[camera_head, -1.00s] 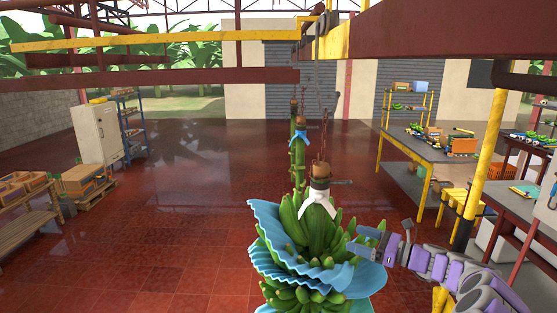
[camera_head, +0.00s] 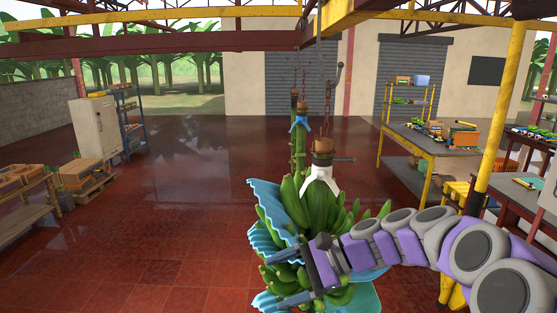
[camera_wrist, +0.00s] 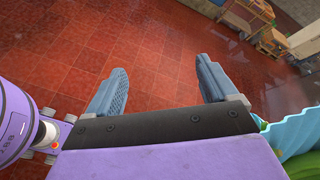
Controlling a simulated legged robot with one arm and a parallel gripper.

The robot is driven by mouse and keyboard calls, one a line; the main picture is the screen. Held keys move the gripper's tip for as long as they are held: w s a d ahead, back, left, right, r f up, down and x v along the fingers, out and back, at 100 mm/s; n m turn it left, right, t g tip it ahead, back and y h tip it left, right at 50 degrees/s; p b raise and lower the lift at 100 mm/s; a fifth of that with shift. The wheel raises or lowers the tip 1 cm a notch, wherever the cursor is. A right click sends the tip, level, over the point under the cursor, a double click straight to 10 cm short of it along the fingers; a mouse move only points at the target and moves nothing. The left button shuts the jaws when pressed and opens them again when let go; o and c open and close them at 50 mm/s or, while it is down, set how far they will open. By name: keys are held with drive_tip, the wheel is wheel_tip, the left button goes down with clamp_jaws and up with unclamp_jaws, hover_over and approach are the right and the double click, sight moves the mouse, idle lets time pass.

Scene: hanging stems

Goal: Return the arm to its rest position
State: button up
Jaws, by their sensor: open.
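My gripper (camera_wrist: 158,85) is open and empty in the wrist view, its two grey fingers apart over the red tiled floor. In the head view my gripper (camera_head: 312,272) is in front of the hanging banana bunch (camera_head: 316,205), at its lower part; I cannot tell whether it touches. The bunch is green, with blue sheets (camera_head: 268,198) between its layers and a white wrap at the top. Part of its lower side is hidden behind my arm. In the wrist view a blue-green sheet (camera_wrist: 295,137) shows at the right edge, beside the gripper.
More stems (camera_head: 299,140) hang behind the bunch on chains from an overhead beam (camera_head: 335,20). A yellow post (camera_head: 497,110) and a work table (camera_head: 430,140) stand at right. Crates on pallets (camera_head: 82,175) and a cabinet (camera_head: 95,128) stand at left. The floor at left is open.

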drive_tip(key=s+f+n+g+h+b, duration=0.1)
drive_tip(key=s+f+n+h+b, duration=0.3)
drive_tip(key=s, duration=0.5)
drive_tip(key=s+f+n+g+h+b, duration=0.1)
drive_tip(key=s+f+n+h+b, duration=0.1)
drive_tip(key=s+f, duration=0.55)
drive_tip(key=s+d+f+n+h+b, duration=0.5)
drive_tip(key=s+d+f, duration=0.5)
drive_tip(key=s+d, duration=0.2)
drive_tip(key=s+h, duration=0.1)
drive_tip(key=s, duration=0.1)
drive_tip(key=shift+s+d+f+t+h, duration=0.3)
drive_tip(key=shift+s+d+h, duration=0.05)
drive_tip(key=shift+h, duration=0.05)
